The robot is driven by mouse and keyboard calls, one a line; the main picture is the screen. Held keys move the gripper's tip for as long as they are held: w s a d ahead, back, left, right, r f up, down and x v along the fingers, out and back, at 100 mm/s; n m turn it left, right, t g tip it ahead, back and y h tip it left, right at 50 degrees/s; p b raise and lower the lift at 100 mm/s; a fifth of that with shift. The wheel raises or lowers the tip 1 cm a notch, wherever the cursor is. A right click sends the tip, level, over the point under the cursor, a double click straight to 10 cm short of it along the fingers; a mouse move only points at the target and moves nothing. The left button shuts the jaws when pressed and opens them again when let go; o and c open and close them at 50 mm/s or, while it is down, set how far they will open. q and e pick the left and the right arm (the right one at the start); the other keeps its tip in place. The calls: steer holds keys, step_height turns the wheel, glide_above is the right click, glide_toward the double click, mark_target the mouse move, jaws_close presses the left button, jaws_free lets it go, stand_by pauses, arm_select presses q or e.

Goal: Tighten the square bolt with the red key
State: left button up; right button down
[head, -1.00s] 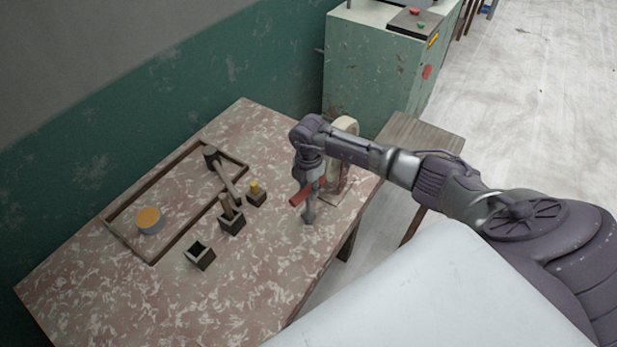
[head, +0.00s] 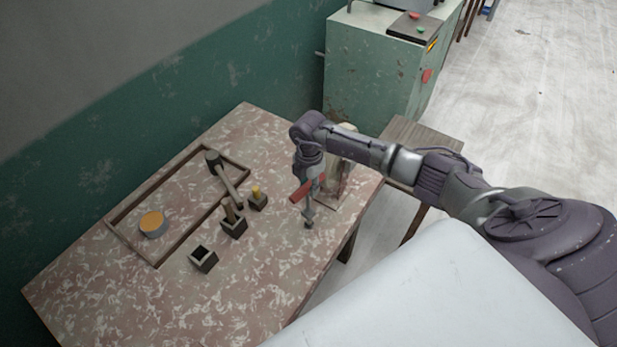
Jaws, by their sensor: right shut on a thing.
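My right gripper (head: 311,183) is shut on the red key (head: 301,193), gripping it by its red bar handle. The handle is tilted, and the key's grey shank points down to a wider end over the near right part of the table. I cannot tell whether this end touches anything. No square bolt can be made out; my gripper and arm partly hide the beige device (head: 347,132) behind them, at the table's right edge. My left gripper is not in view.
On the speckled table (head: 130,290) stand an empty dark socket block (head: 203,261), a block with a brown peg (head: 234,227) and a block with a yellow top (head: 258,200). A wooden frame (head: 178,256) holds a hammer (head: 226,180) and an orange-topped tin (head: 152,224). The front left is clear.

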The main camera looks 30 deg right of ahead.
steer(key=r+p, duration=0.2)
steer(key=r, duration=0.1)
steer(key=shift+d+r, duration=0.1)
steer(key=shift+d, duration=0.1)
step_height(320, 180, up, 4)
steer(key=p, duration=0.3)
steer(key=shift+a+r+p, duration=0.15)
steer(key=shift+r+p, duration=0.1)
steer(key=shift+p, duration=0.05)
steer(key=shift+r, duration=1.2)
